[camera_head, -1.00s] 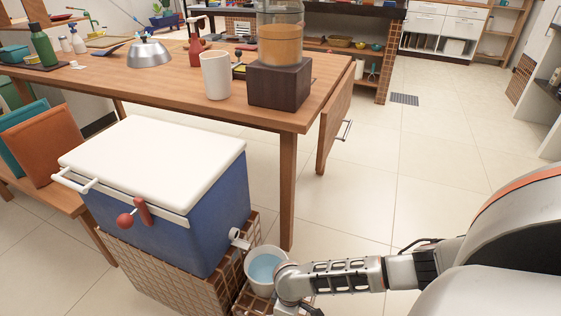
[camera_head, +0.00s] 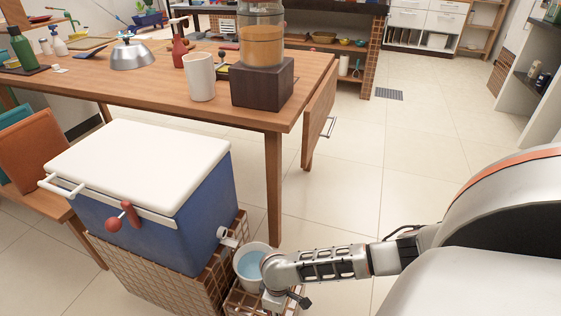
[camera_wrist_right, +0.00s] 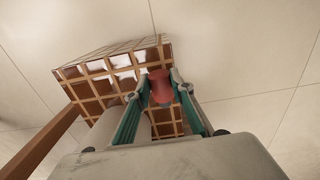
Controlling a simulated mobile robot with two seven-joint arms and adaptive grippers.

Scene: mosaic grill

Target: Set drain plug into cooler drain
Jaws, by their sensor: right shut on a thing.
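The cooler (camera_head: 165,205) has a blue body and a white lid and stands on a tiled base. Its white drain fitting (camera_head: 228,237) sticks out low on its right side. My right arm's wrist is just right of the white bucket, below and right of the drain. In the right wrist view, my right gripper (camera_wrist_right: 161,88) is shut on a red plug (camera_wrist_right: 160,84), held between its green-lined fingers. The plug is hidden in the head view, where the fingers are hard to make out. My left gripper is out of view.
A white bucket (camera_head: 240,270) of water stands below the drain on a low tiled step (camera_head: 237,298). A wooden table (camera_head: 150,88) with a leg behind the bucket holds a mug and a dispenser. Open floor lies to the right.

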